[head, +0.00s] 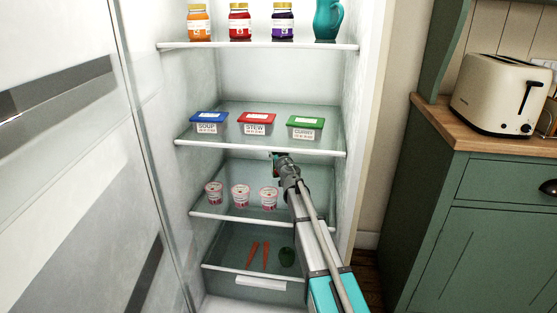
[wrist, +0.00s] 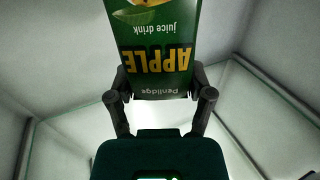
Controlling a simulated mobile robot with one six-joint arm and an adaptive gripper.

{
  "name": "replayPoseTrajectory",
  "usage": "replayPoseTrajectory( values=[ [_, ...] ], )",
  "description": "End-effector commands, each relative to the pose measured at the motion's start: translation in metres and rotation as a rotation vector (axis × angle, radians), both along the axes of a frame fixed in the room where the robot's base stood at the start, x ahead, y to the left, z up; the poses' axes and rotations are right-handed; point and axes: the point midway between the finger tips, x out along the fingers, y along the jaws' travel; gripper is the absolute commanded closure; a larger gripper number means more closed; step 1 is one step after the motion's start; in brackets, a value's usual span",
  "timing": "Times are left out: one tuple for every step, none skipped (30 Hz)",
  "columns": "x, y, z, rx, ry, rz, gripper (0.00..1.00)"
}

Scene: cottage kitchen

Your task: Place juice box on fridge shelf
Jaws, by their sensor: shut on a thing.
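A green juice box (wrist: 158,45) with a yellow "APPLE" label fills the top middle of the wrist view, its print upside down in the picture. My gripper (wrist: 159,84) is shut on it, one finger on each side. In the head view my gripper (head: 277,158) is inside the open fridge, just below the front edge of the container shelf and above the yogurt shelf (head: 228,217). The juice box cannot be made out in the head view. Whether it touches a shelf cannot be told.
The container shelf (head: 200,142) bears blue-, red- and green-lidded tubs. Three yogurt cups (head: 240,196) stand left of my arm. The top shelf (head: 260,45) holds jars and a teal jug (head: 327,20). Carrots (head: 254,254) and a green pepper (head: 287,257) lie below.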

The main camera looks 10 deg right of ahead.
Motion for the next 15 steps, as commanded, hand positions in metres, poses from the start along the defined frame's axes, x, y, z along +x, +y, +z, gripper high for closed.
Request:
replayPoseTrajectory(
  values=[
    [0.0000,0.0002,-0.0075,0.000,0.000,0.000,0.93],
    [0.0000,0.0002,-0.0090,0.000,0.000,0.000,0.93],
    [0.0000,0.0003,-0.0106,0.000,0.000,0.000,0.93],
    [0.0000,0.0004,-0.0115,0.000,0.000,0.000,0.93],
    [0.0000,0.0004,-0.0121,0.000,0.000,0.000,0.93],
    [0.0000,0.0005,-0.0125,0.000,0.000,0.001,0.93],
    [0.0000,0.0006,-0.0126,0.000,0.000,0.001,0.93],
    [0.0000,0.0006,-0.0125,0.000,0.000,0.001,0.93],
    [0.0000,0.0007,-0.0123,0.000,0.000,0.001,0.93],
    [0.0000,0.0007,-0.0121,0.000,0.000,0.001,0.93],
    [0.0000,0.0008,-0.0119,0.000,0.000,0.001,0.93],
    [0.0000,0.0008,-0.0117,0.000,0.000,0.001,0.93],
    [0.0000,0.0009,-0.0117,0.000,0.000,0.001,0.93],
    [-0.0001,0.0009,-0.0117,0.000,0.000,0.001,0.93],
    [-0.0001,0.0010,-0.0117,0.000,0.000,0.001,0.93]
  ],
)
